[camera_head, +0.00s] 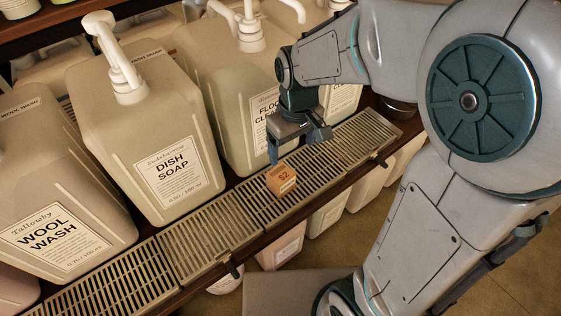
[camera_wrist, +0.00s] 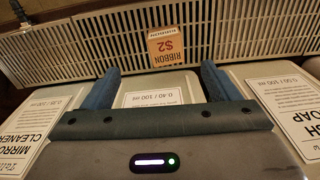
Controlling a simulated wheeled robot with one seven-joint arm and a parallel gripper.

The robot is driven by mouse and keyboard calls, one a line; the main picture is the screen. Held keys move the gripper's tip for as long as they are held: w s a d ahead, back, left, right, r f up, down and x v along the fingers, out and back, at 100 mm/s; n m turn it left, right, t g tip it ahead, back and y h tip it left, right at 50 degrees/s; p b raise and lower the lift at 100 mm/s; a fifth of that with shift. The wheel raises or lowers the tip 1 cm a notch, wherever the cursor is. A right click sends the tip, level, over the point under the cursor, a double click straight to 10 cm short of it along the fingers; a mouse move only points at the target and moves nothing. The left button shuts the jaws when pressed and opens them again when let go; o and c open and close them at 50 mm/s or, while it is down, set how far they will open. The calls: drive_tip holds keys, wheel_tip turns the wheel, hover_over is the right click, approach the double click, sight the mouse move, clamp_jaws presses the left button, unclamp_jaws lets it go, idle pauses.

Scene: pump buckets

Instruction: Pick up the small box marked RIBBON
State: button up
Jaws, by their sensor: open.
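In the head view the box (camera_head: 281,179) sits on the grate below my gripper (camera_head: 300,150). My gripper is open and empty; its two blue fingers stand wide apart in the wrist view (camera_wrist: 160,75). The box looks apart from both fingers. In the head view the far finger is partly hidden.
The slatted grate (camera_head: 205,240) runs along the shelf front. Large pump jugs stand behind it: wool wash (camera_head: 50,190), dish soap (camera_head: 150,130) and a floor cleaner (camera_head: 225,80) close to my gripper. Smaller containers (camera_head: 328,213) sit below the grate. The grate around the box is clear.

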sight(281, 173)
drive_tip(key=shift+n, duration=0.7)
drive_tip(key=a+f, duration=0.1)
drive_tip(key=f, duration=0.2)
drive_tip(key=w+a+f, duration=0.1)
drive_tip(key=f, duration=0.7)
drive_tip(key=shift+w+a+f, duration=0.1)
drive_tip(key=shift+w+a, duration=0.3)
drive_tip(key=shift+w+d+f, duration=0.1)
drive_tip(key=shift+f, duration=1.2)
drive_tip(key=shift+w+d+f, duration=0.1)
drive_tip(key=shift+f, duration=1.15)
drive_tip(key=shift+c, duration=0.3)
drive_tip(key=c, duration=1)
